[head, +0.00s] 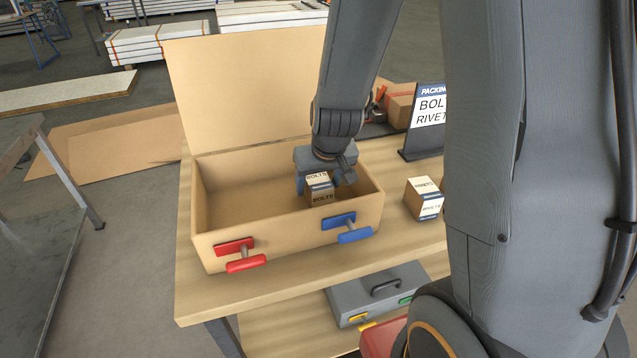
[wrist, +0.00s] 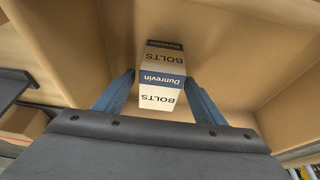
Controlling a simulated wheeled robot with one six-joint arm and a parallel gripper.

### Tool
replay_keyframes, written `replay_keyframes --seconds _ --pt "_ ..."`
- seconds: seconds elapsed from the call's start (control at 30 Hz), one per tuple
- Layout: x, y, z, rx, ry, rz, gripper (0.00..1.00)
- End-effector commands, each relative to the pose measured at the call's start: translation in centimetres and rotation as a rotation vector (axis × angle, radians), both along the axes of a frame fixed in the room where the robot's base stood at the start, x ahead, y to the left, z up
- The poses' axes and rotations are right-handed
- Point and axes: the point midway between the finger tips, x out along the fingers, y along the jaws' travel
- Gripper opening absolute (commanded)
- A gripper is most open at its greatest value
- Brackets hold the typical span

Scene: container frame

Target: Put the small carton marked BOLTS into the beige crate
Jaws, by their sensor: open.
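The small carton marked BOLTS (head: 319,191) is within the right part of the open beige crate (head: 285,232), near its front wall. Its lower end is hidden behind that wall, so I cannot tell from the head view whether it rests on the floor. My gripper (head: 321,183) reaches down into the crate from above. In the wrist view the blue fingers of my gripper (wrist: 160,80) stand open on both sides of the carton (wrist: 162,75), with small gaps showing.
The crate's lid (head: 240,95) stands raised at the back. Red (head: 245,264) and blue (head: 355,235) handles stick out in front. Another white-labelled carton (head: 424,198) stands on the bench to the right, before a packing sign (head: 427,115). A grey case (head: 378,293) lies on the shelf below.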

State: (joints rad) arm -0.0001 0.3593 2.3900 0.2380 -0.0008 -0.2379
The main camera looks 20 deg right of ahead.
Motion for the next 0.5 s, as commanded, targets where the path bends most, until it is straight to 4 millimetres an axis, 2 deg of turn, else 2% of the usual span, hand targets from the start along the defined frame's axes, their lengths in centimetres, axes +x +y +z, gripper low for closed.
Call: replay_keyframes --seconds 0.03,0.5 --pt "-0.4 0.0 1.0 0.000 0.000 0.000 0.64" --pt "-2.7 0.0 6.8 0.000 0.000 0.000 0.64"
